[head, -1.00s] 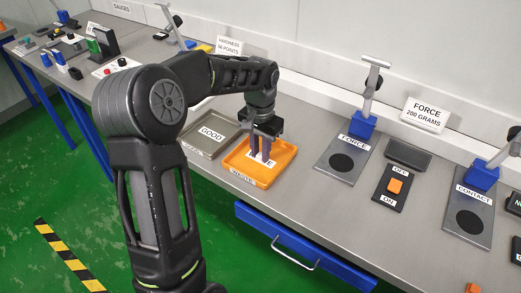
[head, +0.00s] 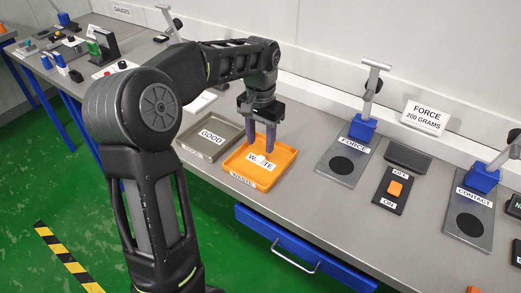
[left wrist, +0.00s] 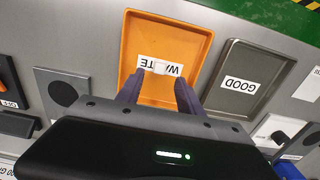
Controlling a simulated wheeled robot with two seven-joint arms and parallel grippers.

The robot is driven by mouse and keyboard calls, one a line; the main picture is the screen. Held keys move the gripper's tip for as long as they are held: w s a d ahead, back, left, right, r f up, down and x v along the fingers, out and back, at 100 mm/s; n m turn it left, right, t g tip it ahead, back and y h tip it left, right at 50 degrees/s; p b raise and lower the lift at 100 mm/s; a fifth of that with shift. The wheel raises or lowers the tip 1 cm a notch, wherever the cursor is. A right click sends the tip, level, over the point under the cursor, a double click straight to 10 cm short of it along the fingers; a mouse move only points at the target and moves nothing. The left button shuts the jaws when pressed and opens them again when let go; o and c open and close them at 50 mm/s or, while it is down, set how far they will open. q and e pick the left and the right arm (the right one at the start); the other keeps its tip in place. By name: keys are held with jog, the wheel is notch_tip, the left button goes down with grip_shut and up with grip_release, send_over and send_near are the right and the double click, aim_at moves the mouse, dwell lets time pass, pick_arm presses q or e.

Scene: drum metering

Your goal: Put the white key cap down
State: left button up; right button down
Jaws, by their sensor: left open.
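The white key cap (head: 259,159) lies in the orange WASTE tray (head: 234,172), on the tray's white label. It also shows in the left wrist view (left wrist: 159,68), where it covers the middle letters of the label. My left gripper (head: 261,146) is open and empty above the tray, with its fingers apart and clear of the cap. Its two purple fingers also show in the left wrist view (left wrist: 160,88). My right gripper is in neither view.
The grey GOOD tray (head: 193,154) stands beside the orange tray. To the right are the FORCE stand (head: 333,178), the OFF/ON switch (head: 395,187) and the CONTACT stand (head: 452,222). A blue drawer (head: 260,230) is under the bench's front edge.

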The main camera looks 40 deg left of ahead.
aim_at(261, 158)
pick_arm(q)
notch_tip(261, 158, up, 7)
jog(key=shift+p, duration=0.35)
